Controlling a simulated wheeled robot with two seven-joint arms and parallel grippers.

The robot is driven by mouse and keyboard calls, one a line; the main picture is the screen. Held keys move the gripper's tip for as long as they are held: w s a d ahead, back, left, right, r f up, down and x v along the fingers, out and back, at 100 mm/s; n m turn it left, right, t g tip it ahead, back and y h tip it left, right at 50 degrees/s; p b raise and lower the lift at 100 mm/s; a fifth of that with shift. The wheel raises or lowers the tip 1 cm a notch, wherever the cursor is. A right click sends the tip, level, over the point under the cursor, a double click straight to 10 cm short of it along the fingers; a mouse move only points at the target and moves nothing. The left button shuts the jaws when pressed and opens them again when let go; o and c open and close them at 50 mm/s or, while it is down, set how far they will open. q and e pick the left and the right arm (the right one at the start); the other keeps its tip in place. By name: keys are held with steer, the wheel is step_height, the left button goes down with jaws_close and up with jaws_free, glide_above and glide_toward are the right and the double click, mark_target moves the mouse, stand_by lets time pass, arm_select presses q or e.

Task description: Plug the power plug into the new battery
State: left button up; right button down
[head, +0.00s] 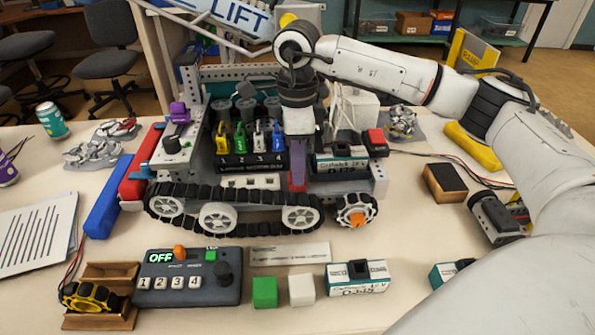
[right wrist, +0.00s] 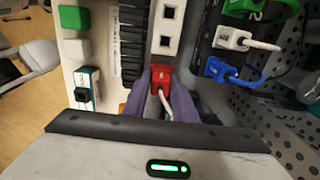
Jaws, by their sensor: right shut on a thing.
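My right gripper (head: 298,178) points down at the front of the tracked robot (head: 275,195), left of the teal and white battery (head: 340,163) in its bay. In the right wrist view its purple fingers (right wrist: 163,85) are shut on a red plug (right wrist: 160,77) with a white cable. The plug is at the near end of a white socket strip (right wrist: 167,30); I cannot tell whether it touches it. A second battery (head: 357,278) with a black terminal stands on the table in front and also shows in the wrist view (right wrist: 88,88). My left gripper is out of view.
Yellow, green, white and blue plugs (head: 250,138) stand above the numbered panel. A control box (head: 187,275) reading OFF, a green cube (head: 264,291) and a white cube (head: 302,289) lie in front. A dark-topped block (head: 445,183) is to the right.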

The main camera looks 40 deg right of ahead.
steer(key=shift+r+p, duration=1.15)
steer(key=shift+r, duration=0.65)
steer(key=c, duration=2.2)
jaws_free()
jaws_close()
steer(key=s+d+r+p, duration=0.1)
steer(key=d+r+p, duration=0.3)
steer(key=d+r, duration=0.5)
steer(key=f+b, duration=0.1)
steer(key=f, duration=0.1)
steer(key=d+f+b, duration=0.1)
steer(key=f, duration=0.1)
steer(key=f+b, duration=0.2)
steer(key=shift+s+d+f, duration=0.1)
steer(key=shift+d+f, duration=0.1)
steer(key=shift+d, duration=0.2)
steer(key=shift+r, duration=0.15)
steer(key=shift+p, duration=0.3)
